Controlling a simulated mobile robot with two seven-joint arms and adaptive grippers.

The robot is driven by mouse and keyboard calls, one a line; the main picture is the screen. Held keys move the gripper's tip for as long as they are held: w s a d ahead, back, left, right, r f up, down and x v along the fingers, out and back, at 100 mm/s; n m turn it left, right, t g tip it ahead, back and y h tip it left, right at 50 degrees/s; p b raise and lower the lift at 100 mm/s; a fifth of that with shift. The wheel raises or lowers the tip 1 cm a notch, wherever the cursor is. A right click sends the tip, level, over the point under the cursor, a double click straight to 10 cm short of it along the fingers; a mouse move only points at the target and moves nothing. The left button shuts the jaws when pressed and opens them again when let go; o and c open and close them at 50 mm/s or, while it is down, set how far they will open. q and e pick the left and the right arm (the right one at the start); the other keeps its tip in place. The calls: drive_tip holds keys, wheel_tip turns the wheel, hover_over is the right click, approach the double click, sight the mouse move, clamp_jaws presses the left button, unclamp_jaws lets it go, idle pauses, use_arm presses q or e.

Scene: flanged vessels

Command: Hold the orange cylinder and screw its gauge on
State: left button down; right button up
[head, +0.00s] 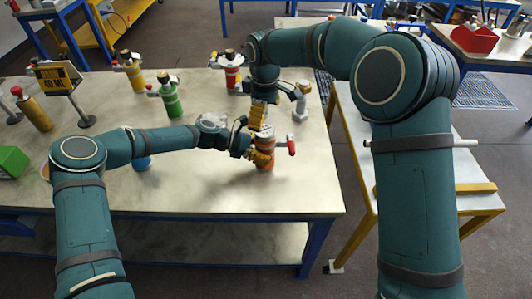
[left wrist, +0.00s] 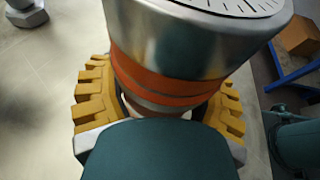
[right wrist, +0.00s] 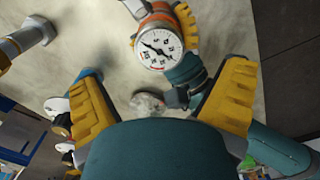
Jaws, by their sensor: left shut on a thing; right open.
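The orange cylinder (head: 265,163) stands near the front right of the table. It fills the left wrist view (left wrist: 165,85) as a silver body with orange bands. My left gripper (head: 258,157) is shut around it from the left; its yellow fingers lie on both sides in the left wrist view (left wrist: 160,108). The round white gauge (right wrist: 158,45) sits face up on top of the cylinder; whether its thread is engaged cannot be seen. My right gripper (head: 257,115) is above the cylinder, open and empty, with the gauge beyond its spread fingers in the right wrist view (right wrist: 165,75).
A red handle (head: 291,145) sticks out right beside the cylinder. Green (head: 172,102), yellow (head: 134,75) and red (head: 231,75) vessels stand farther back. A grey flanged post (head: 300,105) is behind right. The front of the table (head: 220,195) is clear.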

sight(265, 129)
drive_tip(key=shift+r, duration=0.2)
drive_tip(key=shift+f, duration=4.05)
drive_tip(key=c, duration=1.3)
